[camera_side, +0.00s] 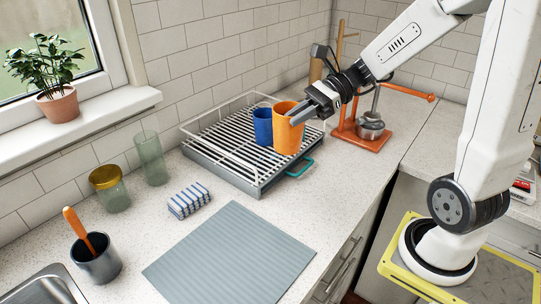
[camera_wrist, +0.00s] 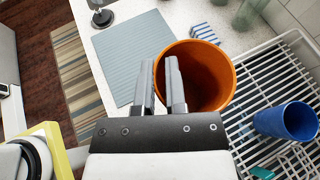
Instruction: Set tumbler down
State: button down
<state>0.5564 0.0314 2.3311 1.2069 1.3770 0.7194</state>
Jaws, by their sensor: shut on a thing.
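An orange tumbler (camera_side: 286,142) is upright in my gripper (camera_side: 302,115), over the front right part of the dish rack (camera_side: 222,143) in the side view. In the wrist view my gripper (camera_wrist: 161,72) is shut on the near left rim of the tumbler (camera_wrist: 212,68), with one finger inside the mouth and one outside. The tumbler looks empty. I cannot tell whether its base touches the rack. A blue cup (camera_side: 262,127) stands on the rack just left of the tumbler; it also shows in the wrist view (camera_wrist: 287,122).
A grey ribbed mat (camera_side: 230,255) lies clear in front. An orange stand (camera_side: 362,135) with metal pots is behind right. A teal-handled thing (camera_side: 300,169) is at the rack's edge.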

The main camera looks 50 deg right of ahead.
jog(key=a+f+n+g, duration=0.3)
jog(key=a+f, duration=0.3)
jog(key=a, duration=0.4)
jog(key=s+a+f+n+g, duration=0.1)
jog(key=a+f+n+g, duration=0.3)
jog(key=a+f, duration=0.3)
jog(key=shift+s+a+f+n+g+y, duration=0.25)
jog(key=shift+a+g, duration=0.55)
jog(key=shift+a, duration=0.75)
jog(key=shift+f, duration=1.75)
jog(key=shift+s+f, duration=0.1)
jog(key=c, duration=0.7)
grip_release()
